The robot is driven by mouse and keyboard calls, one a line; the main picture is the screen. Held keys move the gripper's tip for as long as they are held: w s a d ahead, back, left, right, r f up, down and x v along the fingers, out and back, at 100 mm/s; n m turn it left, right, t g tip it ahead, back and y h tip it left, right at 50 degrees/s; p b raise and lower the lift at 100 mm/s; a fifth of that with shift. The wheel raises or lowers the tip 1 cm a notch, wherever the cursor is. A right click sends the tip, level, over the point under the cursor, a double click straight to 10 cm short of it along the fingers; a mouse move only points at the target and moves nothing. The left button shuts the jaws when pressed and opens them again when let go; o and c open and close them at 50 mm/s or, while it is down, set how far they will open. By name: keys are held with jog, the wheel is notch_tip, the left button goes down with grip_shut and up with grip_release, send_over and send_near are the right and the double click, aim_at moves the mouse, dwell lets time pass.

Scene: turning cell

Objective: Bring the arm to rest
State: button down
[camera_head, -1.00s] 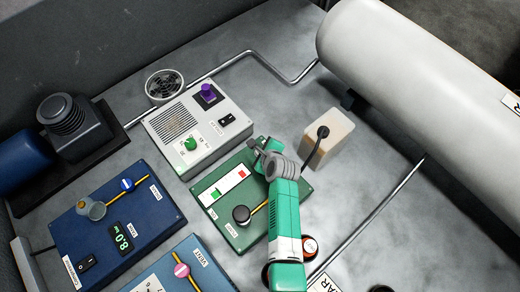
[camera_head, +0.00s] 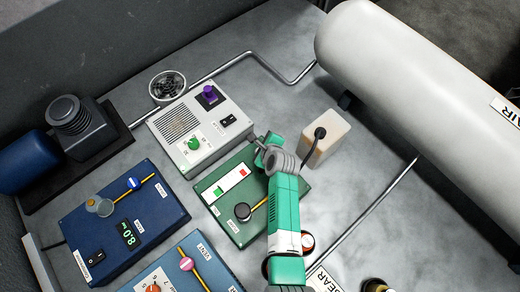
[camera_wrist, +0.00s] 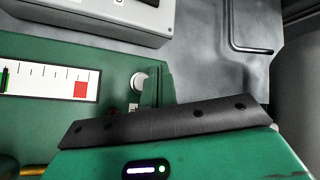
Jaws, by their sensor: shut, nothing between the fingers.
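My green arm reaches up from the bottom of the head view. My gripper (camera_head: 262,145) is over the upper right part of the green panel box (camera_head: 236,235), close to the grey control box. In the wrist view a green finger part (camera_wrist: 158,88) shows beside a round whitish knob (camera_wrist: 139,81) on the green panel. The gripper is shut with nothing in it. The fingertips are small in the head view and partly hidden by the wrist. I cannot tell whether they touch the panel.
The grey control box (camera_head: 235,145) with a purple button stands just beyond the gripper. A large white tank (camera_head: 420,75) lies upper right. Blue boxes (camera_head: 165,225) are left.

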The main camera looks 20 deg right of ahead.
dwell(0.3)
jog(key=w+a+r+n+t+h, duration=0.15)
jog(key=w+r+n, duration=0.25)
jog(key=r, duration=0.6)
jog(key=w+r+n+t+y, duration=0.1)
jog(key=w+r+n+t, duration=0.15)
jog(key=r, duration=0.75)
jog(key=a+r+n+t, duration=0.2)
jog(key=a+r+n, duration=0.15)
jog(key=r, duration=0.75)
jog(key=a+r+n+t, duration=0.2)
jog(key=r+n, duration=0.3)
jog(key=r, duration=0.6)
jog(key=s+a+r+n+t+p, duration=0.1)
jog(key=s+a+r+n+t, duration=0.25)
jog(key=s+r, duration=0.6)
jog(key=s+a+r+n+t+p, duration=0.15)
jog(key=s+a+r+n, duration=0.35)
jog(key=r, duration=0.7)
jog(key=s+a+r+n+t+p, duration=0.1)
jog(key=s+a+r+n+t, duration=0.2)
jog(key=s+r, duration=0.65)
notch_tip(320, 180, up, 15)
jog(key=w+y+p, duration=0.1)
jog(key=p, duration=1.2)
jog(key=shift+w+d+r+n+p, duration=0.15)
jog(key=shift+w+d+n+p, duration=0.15)
jog(key=shift+w+d+n, duration=0.1)
